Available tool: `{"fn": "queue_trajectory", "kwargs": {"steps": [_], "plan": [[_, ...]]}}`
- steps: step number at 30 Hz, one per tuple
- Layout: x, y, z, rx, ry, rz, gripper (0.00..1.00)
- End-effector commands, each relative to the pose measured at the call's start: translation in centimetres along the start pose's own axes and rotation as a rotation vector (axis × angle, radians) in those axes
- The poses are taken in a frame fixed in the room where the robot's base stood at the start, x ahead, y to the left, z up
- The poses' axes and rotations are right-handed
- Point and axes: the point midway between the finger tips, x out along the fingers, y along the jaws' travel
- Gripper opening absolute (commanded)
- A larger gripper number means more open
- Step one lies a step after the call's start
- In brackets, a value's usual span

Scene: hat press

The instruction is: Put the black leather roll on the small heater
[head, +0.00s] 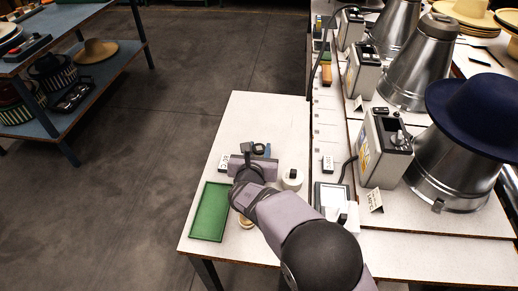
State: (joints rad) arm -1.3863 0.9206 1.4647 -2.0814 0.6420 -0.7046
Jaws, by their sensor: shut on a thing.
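My gripper (252,153) is over the white table, near the green tray's upper right corner. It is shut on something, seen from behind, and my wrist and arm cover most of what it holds. Small dark and bluish shapes show just beyond it; I cannot tell whether one is the black leather roll. A small device with a pale square top and dark frame (333,195) stands to the right of my arm with a dark cable; it may be the small heater, but I cannot be sure. A white round pot with a dark top (292,180) stands between.
The green tray (209,212) is empty at the table's left edge. White label cards stand at the tray's upper right and near the pot. Metal cones and grey control boxes (385,150) line the right, one under a navy hat (478,115). The table's far end is clear.

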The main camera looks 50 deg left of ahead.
Motion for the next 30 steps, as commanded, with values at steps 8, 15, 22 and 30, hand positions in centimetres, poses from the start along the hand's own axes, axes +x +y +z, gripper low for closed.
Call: {"fn": "queue_trajectory", "kwargs": {"steps": [8, 15, 22, 30], "plan": [[0.0, 0.0, -0.1, 0.000, 0.001, 0.000, 0.50], [0.0, 0.0, 0.1, 0.000, 0.001, 0.000, 0.50], [-1.4, 0.1, 0.1, 0.000, 0.000, 0.002, 0.50], [-5.6, 0.1, 0.1, 0.000, -0.001, 0.002, 0.50]]}}
